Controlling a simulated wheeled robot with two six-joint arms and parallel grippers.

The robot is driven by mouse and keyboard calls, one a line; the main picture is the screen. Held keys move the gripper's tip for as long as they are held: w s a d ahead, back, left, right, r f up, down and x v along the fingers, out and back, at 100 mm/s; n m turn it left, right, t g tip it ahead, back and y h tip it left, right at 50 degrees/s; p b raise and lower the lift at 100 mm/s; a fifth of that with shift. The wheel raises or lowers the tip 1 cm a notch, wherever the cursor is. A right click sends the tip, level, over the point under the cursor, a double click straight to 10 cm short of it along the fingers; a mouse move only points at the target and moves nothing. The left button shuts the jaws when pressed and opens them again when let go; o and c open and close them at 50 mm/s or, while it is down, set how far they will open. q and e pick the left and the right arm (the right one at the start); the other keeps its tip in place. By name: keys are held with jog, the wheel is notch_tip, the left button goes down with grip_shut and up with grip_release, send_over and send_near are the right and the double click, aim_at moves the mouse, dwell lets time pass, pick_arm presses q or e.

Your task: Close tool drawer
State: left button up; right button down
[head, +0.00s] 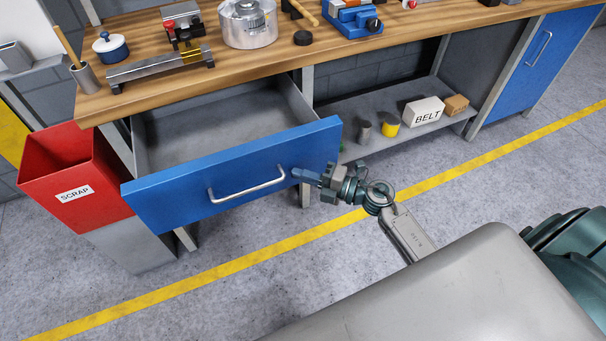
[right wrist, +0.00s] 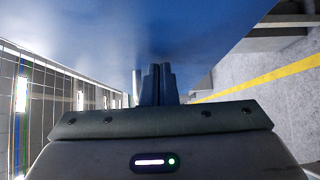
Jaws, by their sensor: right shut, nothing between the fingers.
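The tool drawer (head: 235,178) has a blue front with a silver bar handle (head: 247,190) and stands pulled out from under the workbench. Its grey inside looks empty. My right gripper (head: 297,174) is at the right part of the drawer front, just right of the handle, with its fingers together and nothing between them. In the right wrist view the shut fingers (right wrist: 157,84) point at the blue drawer front (right wrist: 150,40), very close to it; I cannot tell whether they touch. My left gripper is not in view.
A red scrap bin (head: 70,180) stands close at the drawer's left. The wooden workbench (head: 240,60) holds tools and parts. A lower shelf (head: 400,120) at the right carries a belt box (head: 423,112) and small items. The floor in front is clear.

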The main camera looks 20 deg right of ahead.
jog(key=w, duration=1)
jog(key=shift+w+r, duration=0.1)
jog(key=shift+w, duration=0.1)
jog(key=w+b, duration=0.2)
jog(key=w, duration=0.4)
jog(key=shift+w, duration=0.35)
jog(key=w+b, duration=0.2)
jog(key=w, duration=0.4)
jog(key=shift+w+f+b, duration=0.1)
jog(key=shift+f+b, duration=0.1)
jog(key=shift+b, duration=0.1)
jog(key=w+b, duration=0.2)
jog(key=w, duration=0.3)
jog(key=shift+r, duration=0.1)
jog(key=shift+w+r+b, duration=0.1)
jog(key=shift+r+b, duration=0.15)
jog(key=shift+b, duration=0.05)
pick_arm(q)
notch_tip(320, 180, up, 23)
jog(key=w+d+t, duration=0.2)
pick_arm(e)
jog(key=shift+r, duration=0.1)
